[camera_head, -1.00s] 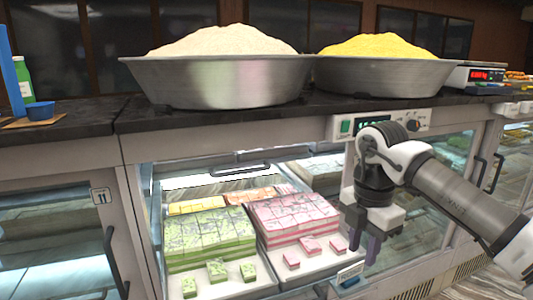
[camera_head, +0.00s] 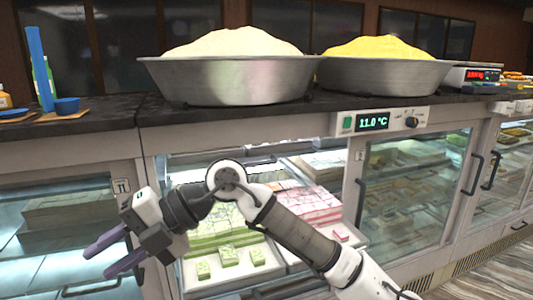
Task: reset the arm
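My arm reaches in from the lower right, across the front of the glass counter (camera_head: 150,142). My gripper (camera_head: 104,258) is at the lower left and points down and left. Its two purple-grey fingers are apart with nothing between them, in front of the left glass door. My arm hides part of the sweets in the middle case.
Green sweets (camera_head: 222,228) and pink sweets (camera_head: 318,206) lie in the case behind my arm. Door handles (camera_head: 473,174) stick out at the right.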

